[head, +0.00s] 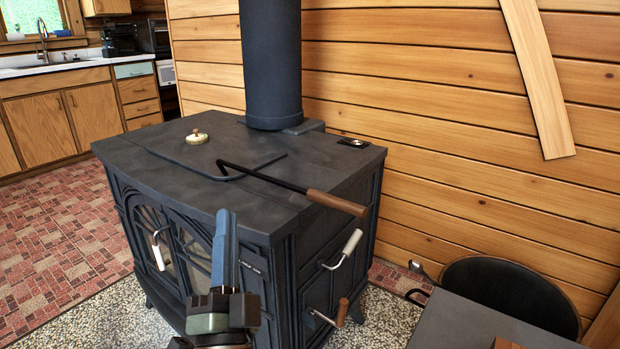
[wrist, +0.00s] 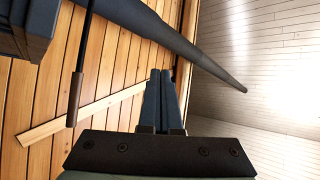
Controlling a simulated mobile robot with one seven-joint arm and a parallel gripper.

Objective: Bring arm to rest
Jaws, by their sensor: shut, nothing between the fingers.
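My gripper (head: 224,214) is in the lower middle of the head view, with its fingers pointing up in front of the black wood stove (head: 200,208). In the wrist view, my gripper (wrist: 161,72) shows its two fingers together and nothing between them. The arm behind it is mostly out of view. It looks apart from the stove, though the gap is hard to judge.
A poker (head: 335,202) with a wooden handle lies on the stove top, its handle past the right edge. A stovepipe (head: 270,65) rises behind. Patterned floor (head: 50,245) is clear at left.

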